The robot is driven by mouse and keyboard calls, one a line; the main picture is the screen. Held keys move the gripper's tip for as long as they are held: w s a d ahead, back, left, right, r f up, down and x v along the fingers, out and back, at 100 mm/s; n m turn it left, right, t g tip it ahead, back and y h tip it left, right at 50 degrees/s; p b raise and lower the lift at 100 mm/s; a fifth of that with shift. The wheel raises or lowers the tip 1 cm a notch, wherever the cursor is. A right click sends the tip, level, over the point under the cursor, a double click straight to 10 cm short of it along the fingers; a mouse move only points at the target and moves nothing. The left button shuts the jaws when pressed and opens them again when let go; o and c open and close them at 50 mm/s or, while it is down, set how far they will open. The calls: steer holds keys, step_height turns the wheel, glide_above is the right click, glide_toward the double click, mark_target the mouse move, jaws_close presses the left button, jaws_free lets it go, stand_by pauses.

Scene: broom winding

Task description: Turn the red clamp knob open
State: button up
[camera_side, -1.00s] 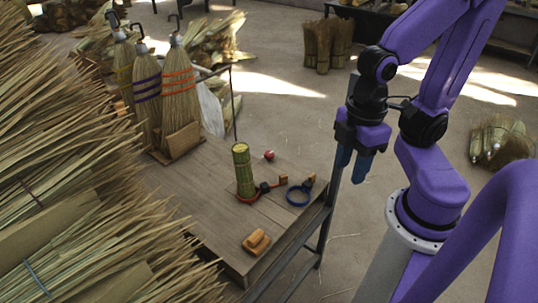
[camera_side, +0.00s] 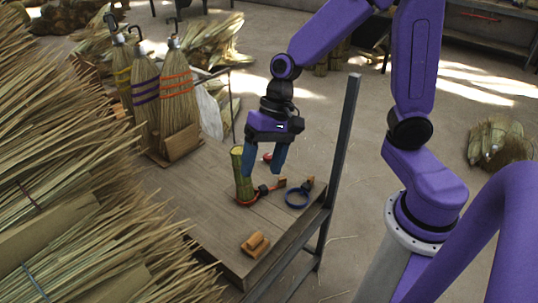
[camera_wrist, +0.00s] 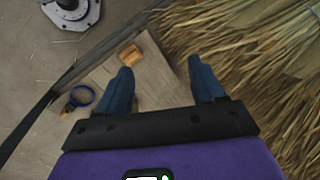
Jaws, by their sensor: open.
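A small red knob (camera_side: 267,157) shows on the table behind my gripper, partly hidden by its blue fingers. A dark piece and a small wooden end stick out from the band to the right. My gripper (camera_side: 278,172) is open and empty, pointing down above the table, close to the bundle. In the wrist view its two blue fingers (camera_wrist: 160,68) are spread apart with bare table between them. The knob and bundle are not visible in that view.
A blue ring clamp (camera_side: 297,198) lies at the right on the table (camera_side: 200,220); it also shows in the wrist view (camera_wrist: 81,96). A wooden block (camera_side: 255,244) lies near the front edge. Several brooms (camera_side: 178,95) stand at the back left. A metal post (camera_side: 345,130) rises at the right.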

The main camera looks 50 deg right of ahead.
steer(key=w+d+f+m+t, duration=0.2)
steer(key=w+d+f+m, duration=0.1)
steer(key=w+m, duration=0.65)
steer(key=m+t+h, duration=0.3)
steer(key=m+h, duration=0.2)
steer(key=m, duration=2)
glide_above(268, 156)
steer(key=s+a, duration=0.1)
steer(key=s, duration=0.6)
step_height(268, 156, down, 15)
steer(key=shift+n, duration=0.25)
steer(key=x, duration=1.7)
steer(key=shift+s+d+f, duration=0.15)
steer(key=shift+d+f, duration=0.15)
steer(key=c, duration=1.1)
